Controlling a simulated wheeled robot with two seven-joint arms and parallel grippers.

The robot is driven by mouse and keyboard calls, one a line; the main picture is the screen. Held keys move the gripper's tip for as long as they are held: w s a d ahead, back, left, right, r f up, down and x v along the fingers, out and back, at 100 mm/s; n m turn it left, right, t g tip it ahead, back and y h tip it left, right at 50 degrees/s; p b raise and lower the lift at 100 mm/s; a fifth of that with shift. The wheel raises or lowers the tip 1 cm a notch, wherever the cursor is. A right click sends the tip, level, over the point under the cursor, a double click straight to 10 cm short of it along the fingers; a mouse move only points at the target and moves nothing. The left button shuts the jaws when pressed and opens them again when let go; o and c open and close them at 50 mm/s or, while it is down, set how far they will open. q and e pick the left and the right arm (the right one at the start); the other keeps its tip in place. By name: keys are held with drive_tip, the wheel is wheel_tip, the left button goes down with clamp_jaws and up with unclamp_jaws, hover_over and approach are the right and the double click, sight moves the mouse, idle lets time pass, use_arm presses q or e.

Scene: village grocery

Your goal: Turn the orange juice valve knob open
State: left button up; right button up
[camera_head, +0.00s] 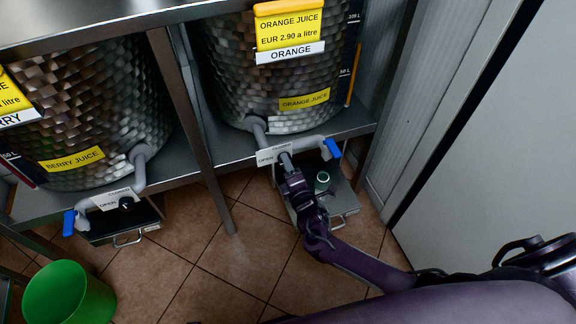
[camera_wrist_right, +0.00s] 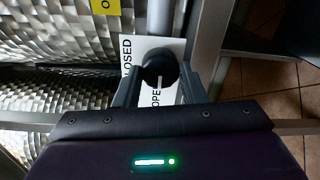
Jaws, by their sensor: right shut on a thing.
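The orange juice tank (camera_head: 275,75) is a hammered metal drum with yellow "ORANGE JUICE" labels, on a metal shelf. A grey pipe (camera_head: 258,130) leads from it to a valve with a white CLOSED/OPEN plate (camera_head: 268,157) and a blue-ended spout (camera_head: 332,148). My right gripper (camera_head: 286,160) is at the valve. In the wrist view, the black round valve knob (camera_wrist_right: 160,68) sits between the fingers of my right gripper (camera_wrist_right: 158,90), which is shut on it. A pale mark on the knob points toward the OPEN side of the plate (camera_wrist_right: 150,48). My left gripper is not in view.
The berry juice tank (camera_head: 88,110) stands left with its own valve plate (camera_head: 108,198) and blue spout end (camera_head: 69,223). A green bucket (camera_head: 68,295) is on the tiled floor.

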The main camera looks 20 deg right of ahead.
drive_tip(key=o, duration=1)
drive_tip(key=shift+s, duration=0.15)
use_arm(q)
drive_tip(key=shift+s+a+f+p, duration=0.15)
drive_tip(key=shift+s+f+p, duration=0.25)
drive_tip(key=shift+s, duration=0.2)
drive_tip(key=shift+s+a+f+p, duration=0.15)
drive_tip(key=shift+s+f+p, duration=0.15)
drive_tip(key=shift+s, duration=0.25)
use_arm(e)
drive_tip(key=s, duration=0.7)
drive_tip(key=shift+s+r, duration=0.15)
drive_tip(key=shift+s, duration=0.15)
drive_tip(key=shift+d, duration=0.15)
